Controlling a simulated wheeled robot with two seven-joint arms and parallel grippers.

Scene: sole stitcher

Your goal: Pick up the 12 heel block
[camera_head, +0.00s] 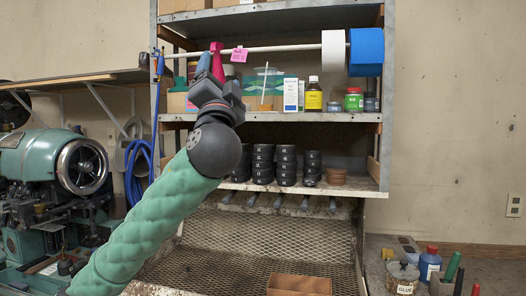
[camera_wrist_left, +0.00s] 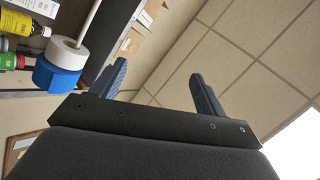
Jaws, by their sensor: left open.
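Several stacks of black heel blocks stand on the middle shelf in the head view, among them a left stack (camera_head: 263,164), a middle stack (camera_head: 286,165) and a shorter right stack (camera_head: 312,168). Their pale labels are too small to read, so I cannot tell which block is the 12. My left gripper (camera_head: 209,78) is raised above and to the left of the stacks, in front of the upper shelf. The left wrist view shows its two fingers (camera_wrist_left: 160,88) apart with nothing between them, pointing up toward the ceiling. My left forearm hides the left end of the block shelf. My right gripper is out of view.
A rod with a white roll (camera_head: 334,51) and a blue roll (camera_head: 366,52) crosses near my left gripper. Bottles and boxes, including a yellow-labelled bottle (camera_head: 313,95), fill the upper shelf. Brown discs (camera_head: 336,177) sit right of the blocks. A brown tray (camera_head: 299,286) lies below.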

